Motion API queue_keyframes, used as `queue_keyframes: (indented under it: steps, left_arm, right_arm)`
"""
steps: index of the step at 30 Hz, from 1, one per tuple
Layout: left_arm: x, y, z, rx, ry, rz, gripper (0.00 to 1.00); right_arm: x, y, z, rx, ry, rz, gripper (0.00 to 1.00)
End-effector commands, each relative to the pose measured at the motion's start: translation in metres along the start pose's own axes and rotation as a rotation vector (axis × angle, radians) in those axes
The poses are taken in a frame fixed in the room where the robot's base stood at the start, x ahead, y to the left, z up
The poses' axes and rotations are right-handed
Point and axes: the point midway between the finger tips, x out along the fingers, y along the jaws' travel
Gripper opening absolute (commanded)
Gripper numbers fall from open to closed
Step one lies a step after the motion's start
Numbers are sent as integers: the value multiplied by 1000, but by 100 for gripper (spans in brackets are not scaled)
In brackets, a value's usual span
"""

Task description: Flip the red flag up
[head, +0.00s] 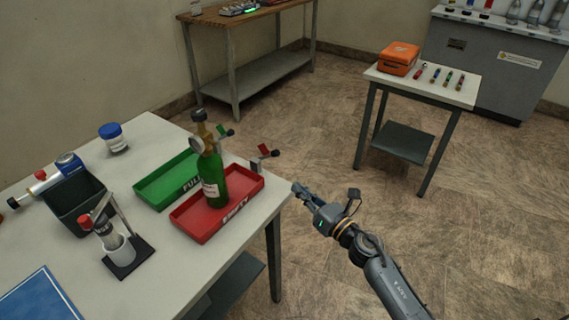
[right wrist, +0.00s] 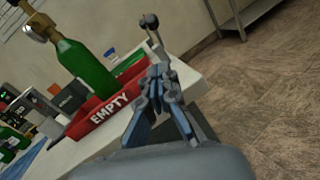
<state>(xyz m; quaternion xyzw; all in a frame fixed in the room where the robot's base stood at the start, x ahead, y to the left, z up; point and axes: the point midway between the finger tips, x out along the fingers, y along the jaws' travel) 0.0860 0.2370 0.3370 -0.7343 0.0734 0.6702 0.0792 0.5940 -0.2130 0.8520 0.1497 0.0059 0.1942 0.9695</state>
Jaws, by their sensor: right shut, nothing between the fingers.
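The small red flag (head: 264,149) is on a grey bracket at the back right edge of the white table, just behind the red EMPTY tray (head: 205,238). A dark ball knob sticks out to its right. My right gripper (head: 298,188) is shut and empty, off the table's right edge, in front of and to the right of the flag and apart from it. In the right wrist view the closed fingers (right wrist: 158,78) point toward a dark-knobbed lever (right wrist: 150,24); the red plate is not clear there. My left gripper is not in view.
A green gas bottle (head: 213,180) stands in the red tray. A side table (head: 420,82) with an orange case (head: 398,57) stands back right. The floor between is clear.

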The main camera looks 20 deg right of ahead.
Motion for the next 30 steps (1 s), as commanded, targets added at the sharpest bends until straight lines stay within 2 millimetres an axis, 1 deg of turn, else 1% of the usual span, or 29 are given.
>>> queue_keyframes:
  steps: [1,6,7,9,12,18,30]
  left_arm:
    - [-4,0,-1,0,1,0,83]
    - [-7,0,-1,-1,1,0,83]
    - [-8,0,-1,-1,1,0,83]
    - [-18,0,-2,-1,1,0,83]
    - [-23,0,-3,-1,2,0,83]
    - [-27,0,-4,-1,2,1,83]
    - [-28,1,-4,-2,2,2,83]
  right_arm:
    - [13,1,3,1,-3,0,0]
    - [49,1,2,3,-3,0,0]
    - [55,1,2,3,-2,1,0]
    - [62,2,15,-1,-1,0,0]
    - [71,1,22,0,0,0,0]
    - [79,0,28,0,1,0,0]
    - [80,0,29,0,2,-1,0]
